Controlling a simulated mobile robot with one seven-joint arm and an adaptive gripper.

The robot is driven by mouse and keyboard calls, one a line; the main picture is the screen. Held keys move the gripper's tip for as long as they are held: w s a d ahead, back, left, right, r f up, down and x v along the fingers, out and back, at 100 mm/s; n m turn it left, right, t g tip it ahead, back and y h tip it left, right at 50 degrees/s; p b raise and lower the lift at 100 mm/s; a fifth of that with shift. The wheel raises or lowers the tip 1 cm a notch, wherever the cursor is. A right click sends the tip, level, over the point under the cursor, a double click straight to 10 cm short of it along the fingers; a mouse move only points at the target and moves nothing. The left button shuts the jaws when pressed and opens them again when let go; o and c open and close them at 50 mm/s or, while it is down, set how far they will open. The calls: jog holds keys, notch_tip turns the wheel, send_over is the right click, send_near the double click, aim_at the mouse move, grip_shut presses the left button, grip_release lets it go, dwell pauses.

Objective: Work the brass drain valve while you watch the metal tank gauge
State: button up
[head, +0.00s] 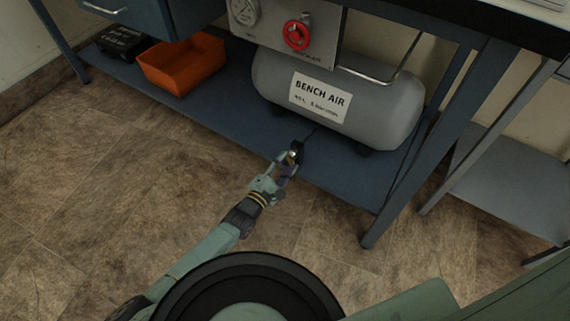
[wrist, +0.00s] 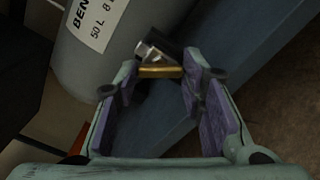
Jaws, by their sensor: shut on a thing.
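The brass drain valve (wrist: 160,71) shows in the wrist view as a short brass bar beside a silver and black fitting, under the grey tank (wrist: 100,45). My gripper (wrist: 157,82) is shut on the brass bar, with its purple-padded fingers at either end of it. In the head view my gripper (head: 290,162) reaches to the shelf's front edge below the tank (head: 385,108), and the valve is small and partly hidden by the fingers. The round metal gauge (head: 244,11) sits on the panel above the tank, cut by the top edge. Its reading is too small to tell.
A red round knob (head: 296,35) is on the panel (head: 327,25) right of the gauge. An orange bin (head: 181,65) and a black box (head: 121,41) stand on the blue shelf (head: 215,112) at left. A blue bench leg (head: 405,185) stands to the right. The floor in front is clear.

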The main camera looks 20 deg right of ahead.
jog(key=shift+m, duration=0.7)
jog(key=o, duration=1.1)
jog(key=shift+o, duration=0.2)
jog(key=v, duration=1.2)
